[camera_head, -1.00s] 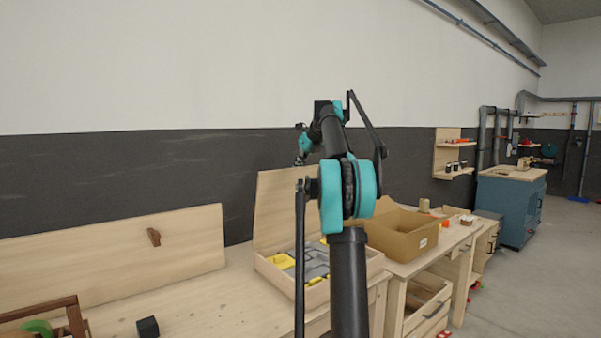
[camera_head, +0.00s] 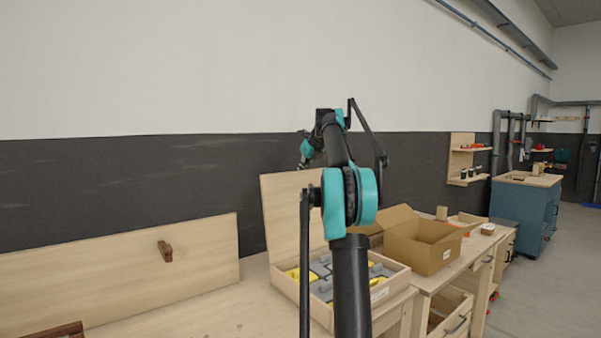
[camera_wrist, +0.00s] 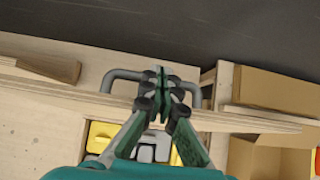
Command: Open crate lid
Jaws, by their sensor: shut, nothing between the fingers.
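A wooden crate (camera_head: 385,292) stands on the bench in the head view, partly hidden by my arm. Its lid (camera_head: 292,212) stands upright at the back, so the crate is open and shows grey and yellow items inside. In the wrist view I look down on the lid's top edge (camera_wrist: 75,92), with the yellow and grey contents (camera_wrist: 150,150) below it. A grey bar handle (camera_wrist: 118,76) shows beyond that edge. My gripper (camera_wrist: 163,76) is shut and empty at the lid's edge, over the handle's middle. Contact cannot be told. In the head view, my gripper (camera_head: 304,163) is small, near the lid's top.
An open cardboard box (camera_head: 425,250) stands right of the crate; its flaps also show in the wrist view (camera_wrist: 275,92). A wide wooden panel (camera_head: 120,272) with a brown knob leans at the left. A dark wall (camera_head: 100,180) rises behind the bench.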

